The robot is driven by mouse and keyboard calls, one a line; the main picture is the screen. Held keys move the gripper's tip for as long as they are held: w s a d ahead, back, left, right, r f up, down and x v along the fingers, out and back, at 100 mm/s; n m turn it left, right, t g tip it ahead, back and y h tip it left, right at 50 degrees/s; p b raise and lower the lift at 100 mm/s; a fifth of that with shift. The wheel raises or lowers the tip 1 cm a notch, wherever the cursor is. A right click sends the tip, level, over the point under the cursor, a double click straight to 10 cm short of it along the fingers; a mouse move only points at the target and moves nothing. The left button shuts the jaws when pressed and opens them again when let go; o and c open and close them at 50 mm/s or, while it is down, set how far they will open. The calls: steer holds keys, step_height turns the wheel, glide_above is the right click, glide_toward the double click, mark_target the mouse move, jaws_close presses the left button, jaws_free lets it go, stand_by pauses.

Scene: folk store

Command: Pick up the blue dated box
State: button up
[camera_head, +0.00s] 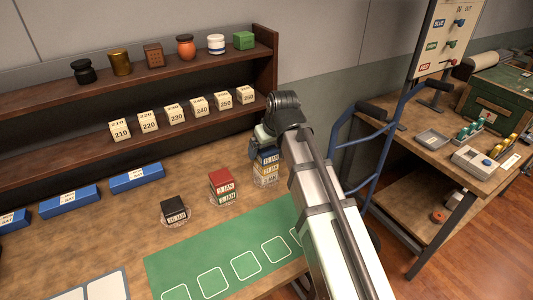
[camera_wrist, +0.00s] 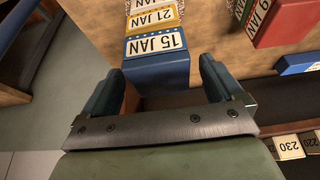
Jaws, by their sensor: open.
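The blue dated box (camera_wrist: 158,66), marked 15 JAN, is on top of a stack beside the green mat. In the head view the blue box (camera_head: 267,157) shows just below my gripper (camera_head: 264,139), partly covered by it. A yellow box (camera_wrist: 153,20), marked 21 JAN, is beneath it, with a pale box (camera_head: 265,180) at the bottom. In the wrist view my gripper (camera_wrist: 159,68) is open, one finger on each side of the blue box's near part. Gaps show beside the box; whether either finger touches it is unclear.
A red-topped stack (camera_head: 222,179) and a black-topped stack (camera_head: 174,208) stand to the left. The green mat (camera_head: 205,263) lies in front. Behind are shelves (camera_head: 70,147) with numbered blocks. A blue hand truck (camera_head: 378,150) stands to the right.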

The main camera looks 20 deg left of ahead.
steer(key=shift+w+a+f, duration=0.1)
steer(key=shift+f, duration=0.35)
steer(key=c, duration=1.1)
